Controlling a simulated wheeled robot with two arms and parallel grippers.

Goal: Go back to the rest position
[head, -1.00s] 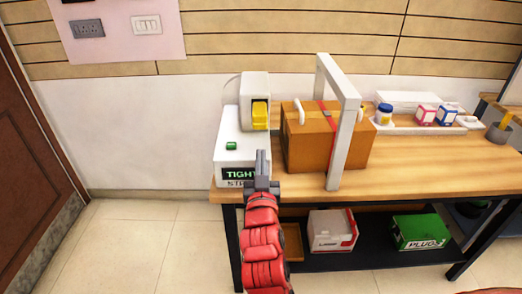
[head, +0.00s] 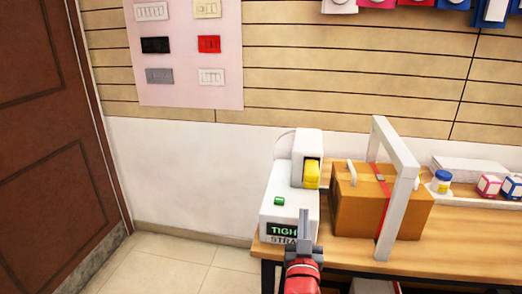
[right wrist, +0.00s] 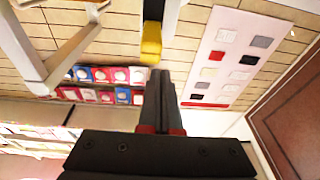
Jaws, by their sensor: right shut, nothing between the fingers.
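My right gripper (head: 304,214) is in front of the white strap-tightening machine (head: 280,207). Its grey fingers are together and empty, pointing away from me. They overlap the machine's "TIGHT STRA..." label in the head view, and I cannot tell whether they touch it. In the right wrist view the shut fingers (right wrist: 160,76) point toward the machine's yellow part (right wrist: 151,42), with a gap in the picture. The yellow part also shows in the head view (head: 312,174). My left gripper is not in view.
A cardboard box (head: 356,207) with a red strap stands under a white arch (head: 406,170) on the wooden table (head: 450,250), right of the machine. A blue-lidded jar (head: 440,182) and small boxes sit farther right. A brown door (head: 50,130) is at left. Floor (head: 165,270) left of the table is clear.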

